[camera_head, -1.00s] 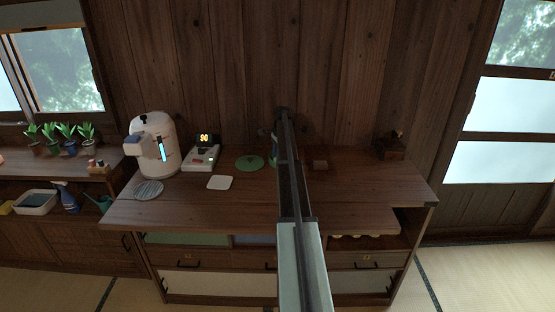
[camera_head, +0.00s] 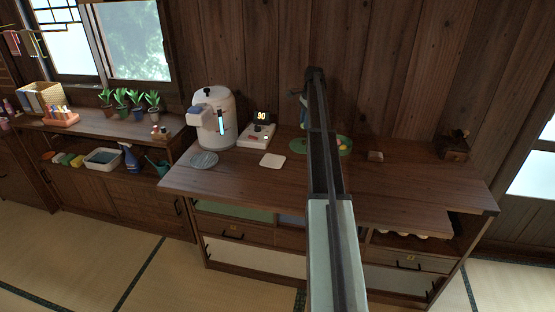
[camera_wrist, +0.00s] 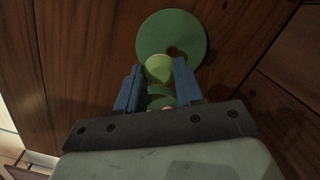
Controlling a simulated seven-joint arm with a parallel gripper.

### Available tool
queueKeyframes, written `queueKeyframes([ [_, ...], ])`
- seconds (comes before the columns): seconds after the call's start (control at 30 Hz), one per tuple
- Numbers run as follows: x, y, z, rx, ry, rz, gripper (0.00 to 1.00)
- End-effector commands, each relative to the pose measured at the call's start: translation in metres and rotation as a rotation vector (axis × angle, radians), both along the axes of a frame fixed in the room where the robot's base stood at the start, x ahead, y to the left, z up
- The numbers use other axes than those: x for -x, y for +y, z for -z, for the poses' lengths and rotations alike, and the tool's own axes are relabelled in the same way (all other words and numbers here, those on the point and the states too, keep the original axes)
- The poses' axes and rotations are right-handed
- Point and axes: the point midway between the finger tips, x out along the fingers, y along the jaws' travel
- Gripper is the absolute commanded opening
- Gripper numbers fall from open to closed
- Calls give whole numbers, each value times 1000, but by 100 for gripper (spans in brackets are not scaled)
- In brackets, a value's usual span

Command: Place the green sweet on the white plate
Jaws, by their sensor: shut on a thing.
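My gripper (camera_wrist: 159,70) has two blue fingers shut on a pale green sweet (camera_wrist: 159,68) in the wrist view. A darker green shape shows between the fingers nearer the palm; I cannot tell what it is. A round green dish (camera_wrist: 190,30) lies just beyond the fingertips. In the head view this dish (camera_head: 298,147) is partly behind my arm, with a small yellowish piece at its right side. My gripper (camera_head: 303,115) is only partly seen there, beside the arm, and the sweet cannot be made out.
A small brown block (camera_head: 375,156) and a dark wooden item (camera_head: 453,147) are right. The front counter is clear.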

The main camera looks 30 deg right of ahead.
Motion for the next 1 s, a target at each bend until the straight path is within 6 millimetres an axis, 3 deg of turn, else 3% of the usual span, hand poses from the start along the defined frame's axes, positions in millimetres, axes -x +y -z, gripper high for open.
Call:
queueKeyframes([
  [0.03,-5,24,-2,2,-2,-23,7],
  [0.1,-10,50,-3,4,-5,-50,7],
  [0.33,-13,121,-7,13,-16,-108,7],
  [0.5,-1,165,-8,20,-21,-44,7],
  [0.8,24,179,-5,17,-15,281,7],
  [1.0,24,178,-4,7,-8,526,7],
])
